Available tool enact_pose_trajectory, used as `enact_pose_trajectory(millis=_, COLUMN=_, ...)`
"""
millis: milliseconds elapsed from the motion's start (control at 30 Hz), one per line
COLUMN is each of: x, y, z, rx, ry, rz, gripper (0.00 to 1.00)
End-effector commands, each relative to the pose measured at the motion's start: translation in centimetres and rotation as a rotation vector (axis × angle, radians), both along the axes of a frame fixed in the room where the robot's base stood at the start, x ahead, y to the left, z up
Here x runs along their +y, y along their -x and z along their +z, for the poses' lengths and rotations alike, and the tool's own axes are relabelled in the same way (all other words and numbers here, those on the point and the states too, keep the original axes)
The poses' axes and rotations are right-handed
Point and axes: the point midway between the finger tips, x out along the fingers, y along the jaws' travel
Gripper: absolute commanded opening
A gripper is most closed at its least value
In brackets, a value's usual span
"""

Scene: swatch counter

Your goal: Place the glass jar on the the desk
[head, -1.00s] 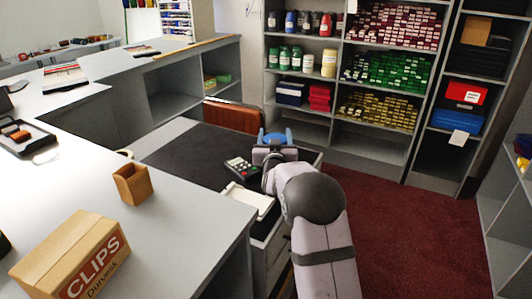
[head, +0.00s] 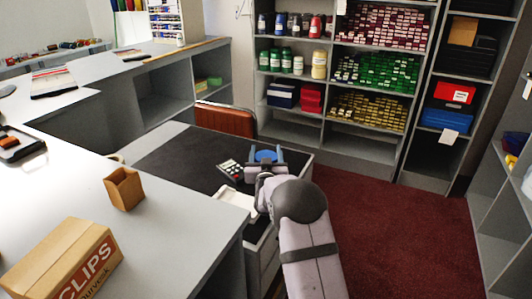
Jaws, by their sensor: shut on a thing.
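My gripper (head: 266,157) is shut on a round blue thing (head: 266,155), which looks like the glass jar. Only its blue upper part shows between the fingers; the rest is hidden, and I cannot tell whether its base touches anything. The gripper is over the right part of the dark-topped desk (head: 181,158), close to its right edge. My arm reaches in from the lower right and covers part of the desk's right side.
A calculator (head: 231,172) lies just left of my gripper, with a white tray-like object (head: 238,200) nearer. An orange-brown chair back (head: 225,119) stands behind the desk. A wooden cup (head: 124,189) and a clips box (head: 62,262) stand on the white counter. The desk's left part is clear.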

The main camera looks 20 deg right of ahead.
Motion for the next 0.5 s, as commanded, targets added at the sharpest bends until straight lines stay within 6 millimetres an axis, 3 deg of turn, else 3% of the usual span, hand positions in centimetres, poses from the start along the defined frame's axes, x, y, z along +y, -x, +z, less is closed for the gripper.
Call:
enact_pose_trajectory(millis=167, x=-0.01, y=-0.03, z=-0.22, rx=-0.004, ry=0.001, rz=0.0, gripper=0.09)
enact_pose_trajectory(millis=200, x=0.0, y=0.0, z=-0.3, rx=0.0, ry=0.0, rz=0.0, gripper=0.66)
enact_pose_trajectory(millis=233, x=0.0, y=0.0, z=-0.28, rx=0.0, ry=0.0, rz=0.0, gripper=0.73)
enact_pose_trajectory(millis=267, x=0.0, y=0.0, z=-0.28, rx=0.001, ry=0.0, rz=0.0, gripper=0.77)
enact_pose_trajectory(millis=500, x=0.0, y=0.0, z=-0.27, rx=0.001, ry=0.0, rz=0.0, gripper=0.77)
